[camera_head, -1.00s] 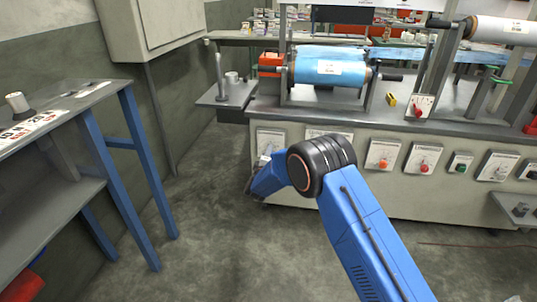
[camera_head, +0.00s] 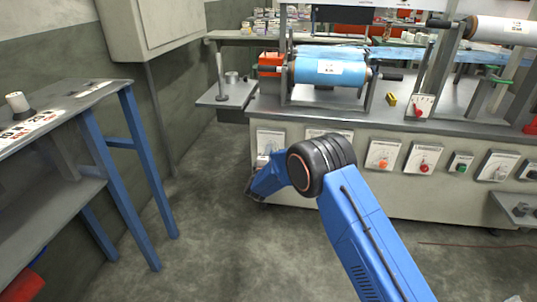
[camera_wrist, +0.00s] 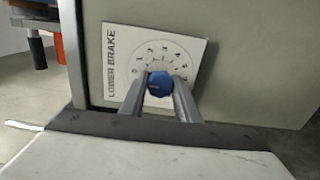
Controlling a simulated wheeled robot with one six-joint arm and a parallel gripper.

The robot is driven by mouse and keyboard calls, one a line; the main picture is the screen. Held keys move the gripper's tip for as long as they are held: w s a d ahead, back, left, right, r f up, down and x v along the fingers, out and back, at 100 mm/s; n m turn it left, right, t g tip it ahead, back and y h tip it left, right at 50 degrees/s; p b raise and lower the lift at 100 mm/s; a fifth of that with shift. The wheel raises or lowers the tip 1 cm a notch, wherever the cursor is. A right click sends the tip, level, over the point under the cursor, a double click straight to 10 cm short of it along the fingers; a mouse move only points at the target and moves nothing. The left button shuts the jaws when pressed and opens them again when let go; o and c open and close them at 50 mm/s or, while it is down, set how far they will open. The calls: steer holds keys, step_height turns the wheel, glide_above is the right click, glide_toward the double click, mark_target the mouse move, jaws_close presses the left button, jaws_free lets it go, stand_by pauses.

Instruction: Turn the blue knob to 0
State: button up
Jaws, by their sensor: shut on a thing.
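The blue knob (camera_wrist: 160,84) sits on a white dial plate (camera_wrist: 118,72) marked LOWER BRAKE, with a ring of numbers around it. The plate appears tilted in the wrist view. My gripper (camera_wrist: 160,90) has one finger on each side of the knob and is shut on it. The fingers cover the lower part of the dial. I cannot make out which number the knob points to. In the head view, my blue arm reaches to a white plate (camera_head: 270,136) at the left end of the machine front; the knob and fingertips are hidden there.
Other control plates with an orange knob (camera_head: 383,163), a red knob (camera_head: 424,167) and a green button (camera_head: 461,168) line the machine front to the right. A blue-legged table (camera_head: 150,165) stands at the left. The floor between (camera_head: 215,235) is clear.

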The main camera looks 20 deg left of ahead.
steer(key=o, duration=1)
steer(key=shift+o, duration=0.2)
steer(key=shift+s, duration=0.1)
steer(key=v, duration=1.7)
steer(key=shift+s, duration=0.15)
steer(key=shift+d, duration=0.1)
